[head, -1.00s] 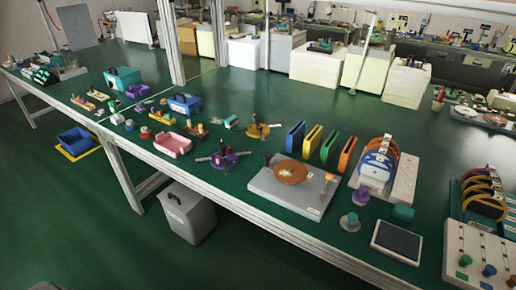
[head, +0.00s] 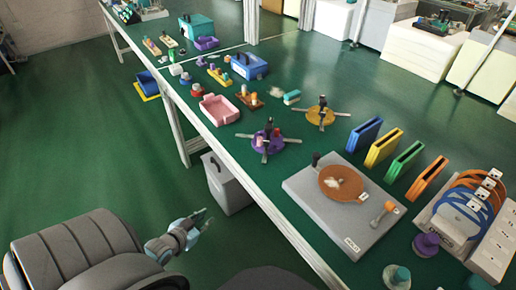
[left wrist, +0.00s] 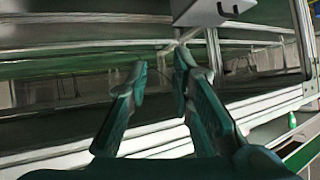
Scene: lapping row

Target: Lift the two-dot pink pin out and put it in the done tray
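A purple round fixture (head: 267,142) with arms and small upright pins stands on the green bench. Some of its pins look pinkish, but dots on them are too small to read. A pink open tray (head: 219,109) sits to its left near the bench's front edge; no label shows to tell me if it is the done tray. My left gripper (head: 205,218) is off the bench's front side, apart from everything on it. In the left wrist view its two fingers (left wrist: 162,66) are spread with nothing between them. My right gripper is not in view.
A yellow-orange round fixture (head: 320,117) and a grey lapping plate (head: 318,205) with a copper disc stand nearby. Blue, yellow, green and orange upright holders (head: 383,148) line the right. A grey bin (head: 227,185) is under the bench edge. The front rail (head: 290,235) lies between gripper and bench.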

